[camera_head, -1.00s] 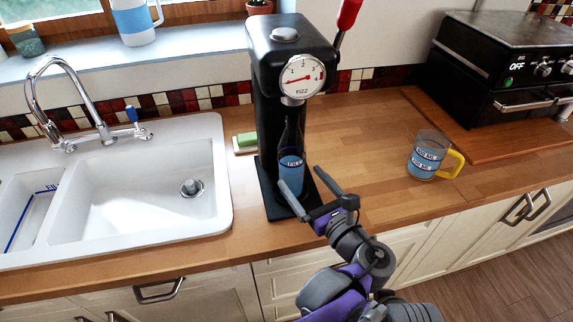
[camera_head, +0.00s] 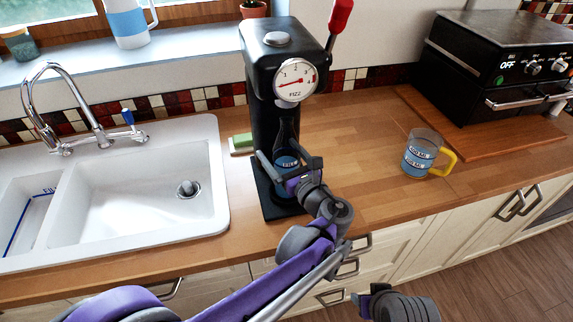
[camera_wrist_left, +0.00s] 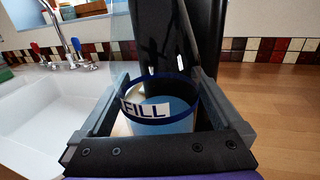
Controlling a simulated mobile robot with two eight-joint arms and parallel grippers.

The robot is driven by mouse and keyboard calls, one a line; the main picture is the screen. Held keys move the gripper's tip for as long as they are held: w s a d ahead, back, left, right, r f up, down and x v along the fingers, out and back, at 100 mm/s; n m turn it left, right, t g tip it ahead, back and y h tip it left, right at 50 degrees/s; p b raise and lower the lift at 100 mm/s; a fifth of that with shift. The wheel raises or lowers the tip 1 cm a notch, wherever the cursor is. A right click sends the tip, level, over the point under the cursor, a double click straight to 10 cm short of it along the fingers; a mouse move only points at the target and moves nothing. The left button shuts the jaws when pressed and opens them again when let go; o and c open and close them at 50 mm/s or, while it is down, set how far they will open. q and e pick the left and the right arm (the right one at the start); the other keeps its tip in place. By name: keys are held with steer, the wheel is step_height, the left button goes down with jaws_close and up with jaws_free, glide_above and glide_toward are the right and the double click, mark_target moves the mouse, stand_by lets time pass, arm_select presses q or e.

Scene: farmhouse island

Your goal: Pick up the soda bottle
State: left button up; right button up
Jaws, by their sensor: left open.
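The soda bottle (camera_head: 286,133) is clear, with a FILL label and blue in its lower part. It stands upright on the base of the black fizz machine (camera_head: 262,110), under its head. My left gripper (camera_head: 284,160) is open at the bottle's lower body, with its fingers on either side. In the left wrist view the bottle (camera_wrist_left: 160,122) sits between the two open fingers (camera_wrist_left: 158,100); whether they touch it is unclear. Part of my right arm shows at the bottom right of the head view, and its finger state is unclear.
A white sink (camera_head: 130,190) lies left of the machine, with a green sponge (camera_head: 240,141) behind. A measuring mug (camera_head: 420,153) with a yellow handle stands to the right, near a wooden board (camera_head: 480,140) and black oven (camera_head: 495,65). The counter between machine and mug is clear.

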arm_select(q)
steer(key=shift+c, duration=0.2)
jaws_close()
stand_by(0.3)
steer(key=shift+r, duration=0.15)
